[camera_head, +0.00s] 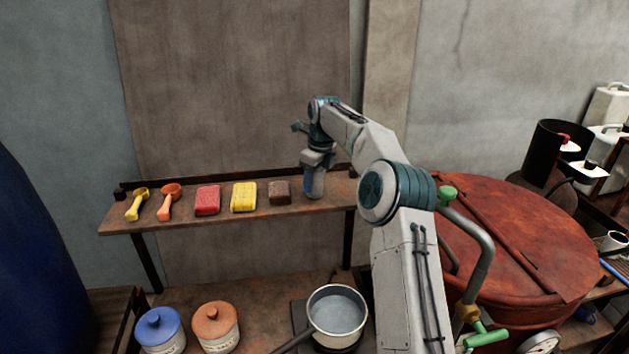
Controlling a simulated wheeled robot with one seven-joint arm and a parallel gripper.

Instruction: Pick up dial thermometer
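A round white dial face (541,342) shows at the bottom edge, right of centre, in front of the red-brown vat. It is partly cut off, and I cannot tell whether it is the dial thermometer or a gauge on the vat. My gripper (314,186) points down at the right end of the wall shelf (150,222), right of a brown block (279,192). Its fingertips are small and dark here, so I cannot tell whether it is open or holds anything. My gripper is far to the left of the dial.
The shelf also bears a yellow scoop (137,204), an orange scoop (169,202), a red block (208,200) and a yellow block (243,197). Below stand two lidded jars (216,328) and a saucepan (337,313). The vat (520,235) with a grey pipe (480,255) fills the right.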

